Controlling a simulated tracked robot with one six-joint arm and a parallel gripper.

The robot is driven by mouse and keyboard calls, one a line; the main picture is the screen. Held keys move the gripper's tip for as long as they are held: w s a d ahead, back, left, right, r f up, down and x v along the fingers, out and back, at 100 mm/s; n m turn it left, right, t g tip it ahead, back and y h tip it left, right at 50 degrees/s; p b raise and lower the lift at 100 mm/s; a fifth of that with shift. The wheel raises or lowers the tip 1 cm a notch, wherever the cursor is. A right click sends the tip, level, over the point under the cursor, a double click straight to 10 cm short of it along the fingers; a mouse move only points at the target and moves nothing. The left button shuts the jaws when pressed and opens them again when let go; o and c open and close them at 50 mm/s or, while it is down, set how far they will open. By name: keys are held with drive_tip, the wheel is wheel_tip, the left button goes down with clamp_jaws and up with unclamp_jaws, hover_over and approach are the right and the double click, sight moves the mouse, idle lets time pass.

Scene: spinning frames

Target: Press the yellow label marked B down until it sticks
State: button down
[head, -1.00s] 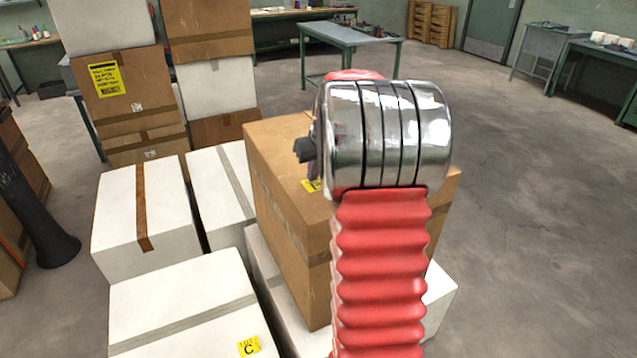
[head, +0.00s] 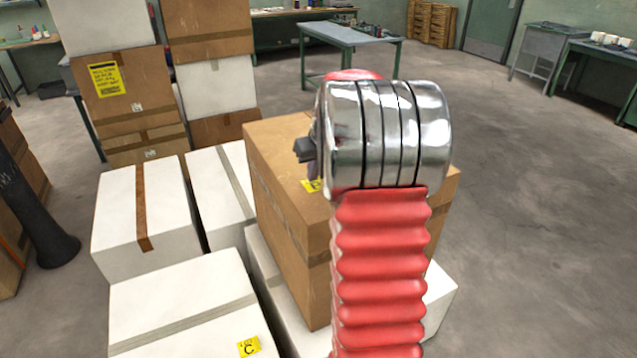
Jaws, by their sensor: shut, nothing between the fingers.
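A yellow label (head: 311,186) lies on top of a tall brown cardboard box (head: 290,222) in the head view. Only its left part shows, and its letter is too covered to read surely. My arm's red bellows and metal wrist hide the rest of it. My gripper (head: 313,172) is mostly hidden behind the metal wrist; only a small dark part shows at its left, close above the label. It is shut and holds nothing. I cannot tell whether it touches the label.
White boxes (head: 140,215) stand left of and below the brown box. One in front carries a yellow label marked C (head: 249,347). Stacked boxes (head: 133,88) stand behind at left. A green table (head: 350,42) stands farther back. The floor (head: 530,220) at right is clear.

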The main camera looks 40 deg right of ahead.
drive_tip(key=shift+f, duration=0.5)
idle(0.5)
drive_tip(key=shift+r, duration=0.1)
wheel_tip(320, 180, up, 8)
idle(1.0)
idle(0.8)
